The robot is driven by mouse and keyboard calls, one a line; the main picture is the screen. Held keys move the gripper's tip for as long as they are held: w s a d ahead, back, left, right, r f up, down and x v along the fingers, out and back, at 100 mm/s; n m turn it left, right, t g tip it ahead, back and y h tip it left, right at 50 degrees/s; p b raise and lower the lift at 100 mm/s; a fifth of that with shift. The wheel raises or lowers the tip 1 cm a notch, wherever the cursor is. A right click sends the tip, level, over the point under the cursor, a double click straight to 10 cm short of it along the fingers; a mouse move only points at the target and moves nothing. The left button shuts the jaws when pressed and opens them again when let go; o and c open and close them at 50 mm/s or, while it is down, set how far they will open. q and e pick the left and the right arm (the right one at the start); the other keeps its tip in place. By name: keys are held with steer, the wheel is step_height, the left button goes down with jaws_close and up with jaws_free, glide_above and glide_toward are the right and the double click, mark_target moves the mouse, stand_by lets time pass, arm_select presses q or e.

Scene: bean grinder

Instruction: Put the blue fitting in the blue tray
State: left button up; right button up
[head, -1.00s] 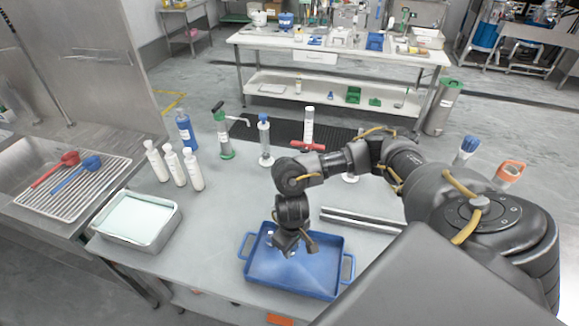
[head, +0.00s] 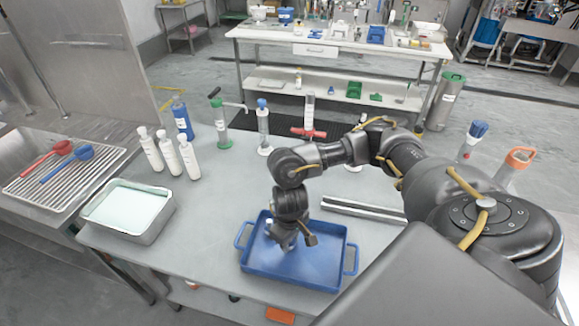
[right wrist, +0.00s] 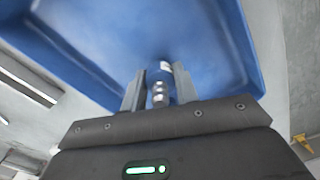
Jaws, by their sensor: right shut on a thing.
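The blue tray (head: 322,273) lies on the grey worktable, with a handle at each side. My right gripper (head: 284,246) points down over the left half of the tray. In the right wrist view, its two fingers (right wrist: 158,92) are closed on the blue fitting (right wrist: 158,76), a small blue piece with shiny metal parts. The tray's floor fills the view behind it. The fitting is mostly hidden by the gripper in the head view, and I cannot tell whether it touches the tray floor. My left gripper is not in view.
White bottles (head: 170,153), a blue bottle (head: 182,118) and several upright lab pieces stand at the back. A metal pan (head: 153,231) sits at the left. The table between pan and tray is clear.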

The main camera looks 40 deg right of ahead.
steer(key=shift+f, duration=0.1)
steer(key=o, duration=1)
steer(key=shift+c, duration=0.2)
step_height(320, 180, up, 12)
steer(key=shift+r+p, duration=0.1)
steer(key=shift+p, duration=0.85)
